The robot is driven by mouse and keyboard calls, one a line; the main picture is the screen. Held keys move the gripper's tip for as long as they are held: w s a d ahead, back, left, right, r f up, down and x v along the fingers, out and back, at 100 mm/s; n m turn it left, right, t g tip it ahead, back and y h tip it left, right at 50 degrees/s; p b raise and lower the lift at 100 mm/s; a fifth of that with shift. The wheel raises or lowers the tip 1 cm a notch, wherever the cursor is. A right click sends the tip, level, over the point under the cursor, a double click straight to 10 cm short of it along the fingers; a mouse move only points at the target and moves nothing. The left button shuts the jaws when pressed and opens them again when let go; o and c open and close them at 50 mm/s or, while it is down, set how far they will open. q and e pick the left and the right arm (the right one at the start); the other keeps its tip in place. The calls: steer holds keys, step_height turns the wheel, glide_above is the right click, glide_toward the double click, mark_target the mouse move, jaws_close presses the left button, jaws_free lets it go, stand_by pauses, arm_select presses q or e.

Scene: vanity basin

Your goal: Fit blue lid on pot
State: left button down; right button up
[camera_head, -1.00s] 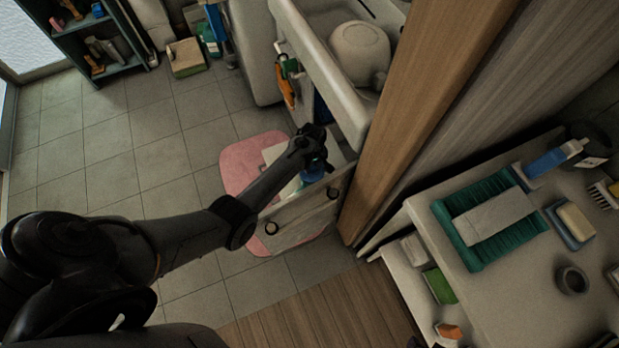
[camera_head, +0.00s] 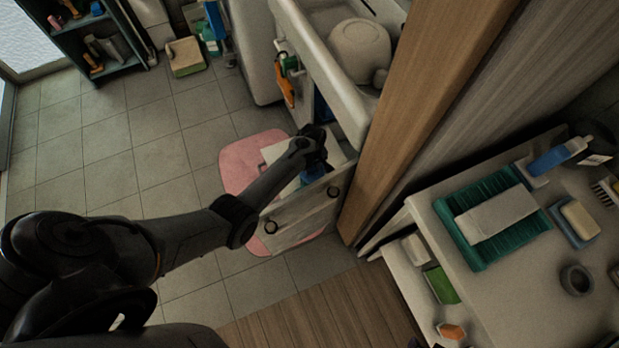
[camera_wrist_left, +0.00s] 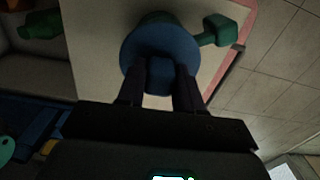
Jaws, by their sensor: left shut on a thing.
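The round blue lid (camera_wrist_left: 158,48) has a raised blue knob (camera_wrist_left: 160,74) in the left wrist view. My left gripper (camera_wrist_left: 160,92) is shut on this knob, one dark finger on each side. The green pot (camera_wrist_left: 222,31) is mostly hidden behind the lid; its handle shows at the right and a little green above the rim. I cannot tell whether the lid touches the pot. In the head view, my left gripper (camera_head: 314,152) reaches over the open drawer, with the blue lid (camera_head: 313,174) just below it. My right gripper is out of view.
The open drawer (camera_head: 290,222) has a pale front with two dark round knobs. A pink mat (camera_head: 240,165) lies on the tiled floor below. The basin cabinet and a wooden panel (camera_head: 400,130) stand close to the right of the gripper. Another green object (camera_wrist_left: 42,25) lies left of the lid.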

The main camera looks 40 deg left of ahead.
arm_select(q)
steer(key=shift+f, duration=0.35)
stand_by(0.3)
steer(key=shift+f+b, duration=0.35)
steer(key=shift+b, duration=0.15)
steer(key=c, duration=0.7)
jaws_free()
steer(key=shift+o, duration=0.2)
steer(key=shift+r, duration=0.15)
steer(key=shift+r+p, duration=0.25)
steer(key=shift+p, duration=0.05)
step_height(320, 180, up, 9)
steer(key=p, duration=0.4)
steer(key=shift+f, duration=0.1)
steer(key=shift+r, duration=0.6)
